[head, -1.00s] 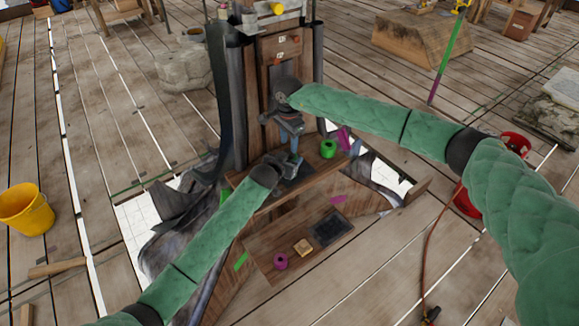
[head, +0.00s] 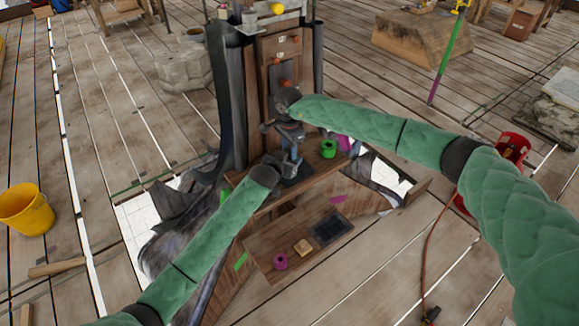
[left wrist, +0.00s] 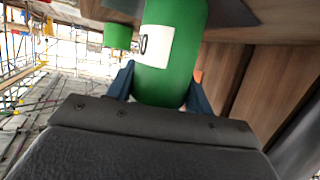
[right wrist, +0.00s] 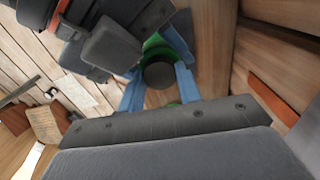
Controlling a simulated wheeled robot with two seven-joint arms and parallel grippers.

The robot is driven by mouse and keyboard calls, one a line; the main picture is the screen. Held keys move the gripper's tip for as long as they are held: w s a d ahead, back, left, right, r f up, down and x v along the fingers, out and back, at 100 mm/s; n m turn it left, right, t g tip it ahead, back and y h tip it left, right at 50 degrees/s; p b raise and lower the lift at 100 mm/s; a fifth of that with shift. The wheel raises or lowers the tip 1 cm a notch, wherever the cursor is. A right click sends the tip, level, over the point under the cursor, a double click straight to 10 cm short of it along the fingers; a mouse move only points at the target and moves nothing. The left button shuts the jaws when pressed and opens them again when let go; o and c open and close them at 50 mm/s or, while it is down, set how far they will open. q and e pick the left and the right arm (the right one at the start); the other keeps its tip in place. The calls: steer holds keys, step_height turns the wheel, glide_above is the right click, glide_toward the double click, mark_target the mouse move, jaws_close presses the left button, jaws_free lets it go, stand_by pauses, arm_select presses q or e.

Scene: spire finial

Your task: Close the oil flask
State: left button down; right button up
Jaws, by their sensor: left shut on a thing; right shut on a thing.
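The oil flask (left wrist: 172,50) is a green cylinder with a white label, seen in the left wrist view between the blue fingers of my left gripper (left wrist: 158,88), which is shut on it. In the right wrist view, a dark round cap (right wrist: 159,75) sits between the blue fingers of my right gripper (right wrist: 160,88), which is shut on it. Green shows around the cap, and my left gripper lies close beside it. In the head view my right gripper (head: 291,148) is just above my left one. The grippers hide most of the flask there; whether the cap is seated, I cannot tell.
A green ring-like piece (head: 328,149) stands on the wooden ledge right of my grippers. A lower shelf holds a magenta ring (head: 280,261), a small wooden block (head: 303,247) and a dark pad (head: 327,229). A tall wooden panel (head: 281,50) rises behind.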

arm_select(q)
steer(key=shift+s+d, duration=0.15)
steer(key=shift+d, duration=0.05)
arm_select(e)
steer(key=shift+w+r+m, duration=0.1)
steer(key=shift+m, duration=1.5)
steer(key=o, duration=1.1)
arm_select(q)
steer(key=shift+a, duration=0.1)
arm_select(e)
steer(key=shift+r, duration=2.2)
steer(key=shift+c, duration=0.6)
